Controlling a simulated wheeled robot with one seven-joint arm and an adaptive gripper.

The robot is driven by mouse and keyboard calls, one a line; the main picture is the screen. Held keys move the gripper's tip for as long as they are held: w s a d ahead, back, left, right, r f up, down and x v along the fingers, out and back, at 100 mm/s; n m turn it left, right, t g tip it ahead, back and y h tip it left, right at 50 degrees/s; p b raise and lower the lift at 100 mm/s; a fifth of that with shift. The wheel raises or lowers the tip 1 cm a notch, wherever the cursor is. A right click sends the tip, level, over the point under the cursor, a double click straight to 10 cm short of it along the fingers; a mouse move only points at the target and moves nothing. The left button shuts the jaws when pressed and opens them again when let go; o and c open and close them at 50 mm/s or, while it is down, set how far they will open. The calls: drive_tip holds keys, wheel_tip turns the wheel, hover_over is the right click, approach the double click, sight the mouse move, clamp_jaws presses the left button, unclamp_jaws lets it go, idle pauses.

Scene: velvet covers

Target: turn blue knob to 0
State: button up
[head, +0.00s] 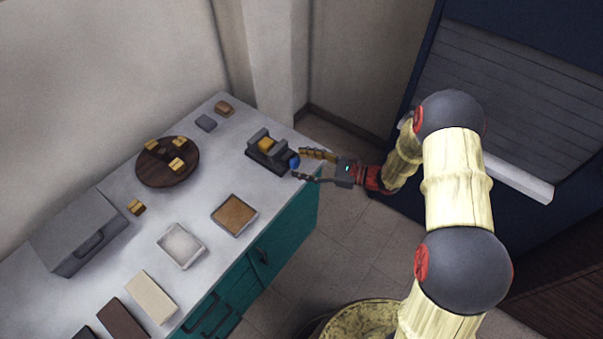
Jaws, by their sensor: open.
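The blue knob (294,161) is on the right-hand side of a small dark device (268,153) at the right end of the counter. The device has grey uprights and a yellow block (266,144) in it. My gripper (302,164) comes in from the right, with its fingers open around or just beside the knob. One finger is above the knob and one below it in the picture. I cannot tell whether either finger touches it. The knob's marks and its setting are too small to read.
The grey counter (190,213) holds a round brown board (155,176) with yellow-brown blocks, a grey box with a handle (78,236), a white tray (181,246) and a brown-filled tray (234,214). A wall corner (270,60) stands behind the device. Floor is open right of the counter.

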drive_tip(key=s+r+n+g+h+b, duration=0.1)
drive_tip(key=s+r+n+g+h, duration=0.3)
drive_tip(key=s+r+n, duration=0.5)
drive_tip(key=shift+s+a+r+n+g, duration=0.45)
drive_tip(key=shift+s+r+g, duration=0.55)
drive_tip(key=shift+s+r, duration=0.75)
drive_tip(key=m+t+y+b, duration=0.2)
drive_tip(key=m+t+b, duration=0.3)
drive_tip(key=m+t, duration=1.15)
approach(298, 164)
wheel_tip(298, 164, up, 3)
drive_tip(key=w+m+g, duration=0.2)
drive_tip(key=m+g, duration=0.2)
drive_tip(key=g, duration=0.1)
drive_tip(key=shift+b+x, duration=0.6)
drive_tip(key=shift+x, duration=3.3)
